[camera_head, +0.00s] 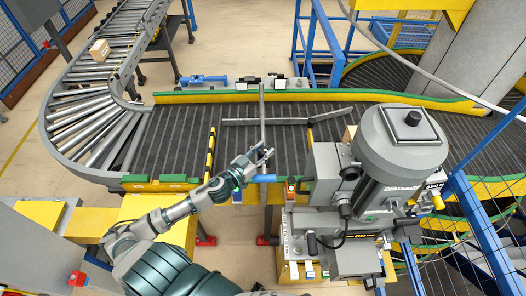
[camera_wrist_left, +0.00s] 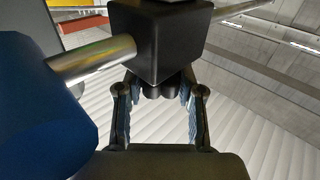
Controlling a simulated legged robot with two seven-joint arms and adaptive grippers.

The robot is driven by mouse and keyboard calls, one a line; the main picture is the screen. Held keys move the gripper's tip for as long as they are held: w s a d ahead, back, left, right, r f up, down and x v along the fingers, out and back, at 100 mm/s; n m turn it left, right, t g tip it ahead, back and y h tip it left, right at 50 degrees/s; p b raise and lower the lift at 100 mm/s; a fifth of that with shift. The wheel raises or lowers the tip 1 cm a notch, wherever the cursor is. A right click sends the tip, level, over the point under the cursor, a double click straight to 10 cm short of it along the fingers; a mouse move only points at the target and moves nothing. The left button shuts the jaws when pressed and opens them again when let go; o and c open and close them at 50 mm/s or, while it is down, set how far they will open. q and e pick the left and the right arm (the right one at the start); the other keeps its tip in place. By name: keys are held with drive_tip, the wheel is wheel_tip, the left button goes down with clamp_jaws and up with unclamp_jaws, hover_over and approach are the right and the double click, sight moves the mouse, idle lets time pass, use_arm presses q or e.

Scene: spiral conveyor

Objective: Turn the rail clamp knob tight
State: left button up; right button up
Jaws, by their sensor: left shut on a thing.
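My left gripper (camera_head: 261,154) reaches in from the lower left to the near edge of the conveyor. In the left wrist view its two fingers (camera_wrist_left: 160,102) stand on either side of a small dark knob (camera_wrist_left: 158,92) under a black clamp block (camera_wrist_left: 160,40). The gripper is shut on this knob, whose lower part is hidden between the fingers. A silver rod (camera_wrist_left: 95,62) leaves the block toward a large blue cylinder (camera_wrist_left: 40,100) at left. In the head view the gripper hides the knob. My right gripper is not in view.
A grey labelling machine (camera_head: 395,150) stands close to the right of the gripper. A thin upright rod (camera_head: 262,115) and a grey guide bar (camera_head: 288,121) lie over the dark conveyor (camera_head: 180,135). A cardboard box (camera_head: 99,49) is on the rollers at far left.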

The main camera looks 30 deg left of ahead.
use_arm(q)
drive_tip(key=m+h, duration=0.1)
drive_tip(key=m+g+h, duration=0.1)
drive_tip(key=h, duration=0.1)
drive_tip(key=m+g+h, duration=0.1)
drive_tip(key=h, duration=0.1)
drive_tip(key=shift+a+f+m, duration=0.15)
drive_tip(key=shift+f+m, duration=0.1)
drive_tip(key=shift+m, duration=0.15)
drive_tip(key=m+g+h+b, duration=0.1)
drive_tip(key=m+g+h, duration=0.1)
drive_tip(key=h, duration=0.1)
drive_tip(key=shift+w+m+g+h, duration=0.1)
drive_tip(key=shift+m+g+h, duration=0.2)
drive_tip(key=shift+h, duration=0.1)
drive_tip(key=m+g+h+b, duration=0.1)
drive_tip(key=m+g+h, duration=0.1)
drive_tip(key=g, duration=0.1)
drive_tip(key=m+g+h+b, duration=0.2)
drive_tip(key=m+g, duration=0.1)
drive_tip(key=g, duration=0.1)
drive_tip(key=shift+f+m+g+h+b, duration=0.1)
drive_tip(key=shift+m+g+h+b, duration=0.25)
drive_tip(key=shift+m+g+b, duration=1.05)
drive_tip(key=shift+f+m+g+h+b, duration=0.1)
drive_tip(key=shift+m+g+h+b, duration=0.25)
drive_tip(key=shift+m+g, duration=1.2)
drive_tip(key=shift+n+g, duration=0.45)
drive_tip(key=shift+g, duration=0.4)
drive_tip(key=shift+r, duration=0.1)
